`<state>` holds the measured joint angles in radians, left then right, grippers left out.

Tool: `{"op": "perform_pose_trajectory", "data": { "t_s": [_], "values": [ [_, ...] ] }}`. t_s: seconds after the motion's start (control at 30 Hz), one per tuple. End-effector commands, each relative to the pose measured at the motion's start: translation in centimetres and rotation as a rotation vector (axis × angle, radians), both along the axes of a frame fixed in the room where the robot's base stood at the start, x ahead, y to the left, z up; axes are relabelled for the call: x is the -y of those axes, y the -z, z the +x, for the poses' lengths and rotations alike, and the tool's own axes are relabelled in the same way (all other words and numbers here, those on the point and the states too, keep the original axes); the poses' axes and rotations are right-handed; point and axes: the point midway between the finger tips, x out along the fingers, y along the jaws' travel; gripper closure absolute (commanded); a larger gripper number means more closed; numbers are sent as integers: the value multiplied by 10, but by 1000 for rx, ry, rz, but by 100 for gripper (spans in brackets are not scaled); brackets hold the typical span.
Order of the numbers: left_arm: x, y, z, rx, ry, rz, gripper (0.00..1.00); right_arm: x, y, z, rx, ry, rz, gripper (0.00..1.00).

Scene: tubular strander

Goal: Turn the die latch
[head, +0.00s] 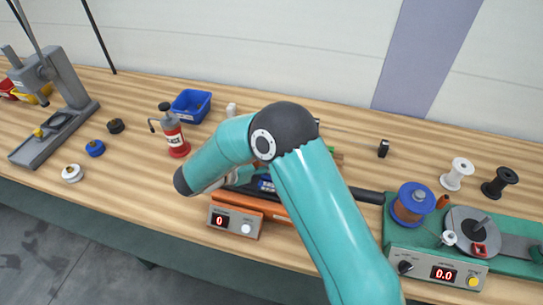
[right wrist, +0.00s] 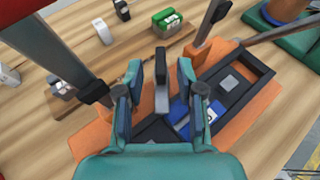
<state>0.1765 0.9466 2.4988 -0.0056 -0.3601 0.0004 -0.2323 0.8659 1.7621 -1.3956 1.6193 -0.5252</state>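In the right wrist view, my right gripper (right wrist: 160,66) is open, with its two fingers apart. A dark grey upright lever (right wrist: 162,88), which looks like the die latch, stands between the fingers, with a gap visible on each side. It rises over an orange machine (right wrist: 240,125) with a black tray-like frame and a blue part (right wrist: 180,110). In the head view, my right arm covers most of that orange machine (head: 272,207) and hides the latch and the fingertips. My left gripper is not in view.
A control box (head: 233,220) showing 0 sits at the orange machine's front. A green machine with a 0.0 display (head: 444,273) stands to the right. A red bottle (head: 174,138) and blue bin (head: 191,106) stand to the left. A slanted dark post (right wrist: 75,55) is near the gripper.

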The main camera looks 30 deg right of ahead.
Motion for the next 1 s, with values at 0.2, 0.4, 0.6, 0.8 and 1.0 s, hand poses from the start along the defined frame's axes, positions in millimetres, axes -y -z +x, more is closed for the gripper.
{"op": "perform_pose_trajectory", "data": {
  "t_s": [0.2,0.4,0.6,0.8,1.0],
  "values": [
    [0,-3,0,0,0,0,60,10,4,0,-1,-2,0,62],
    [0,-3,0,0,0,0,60,10,5,0,-1,-2,0,62],
    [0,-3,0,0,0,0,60,10,4,0,-1,-1,0,91],
    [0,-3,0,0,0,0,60,10,4,1,0,-1,0,100],
    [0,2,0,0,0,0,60,10,6,4,6,62,-2,100]
  ]
}}
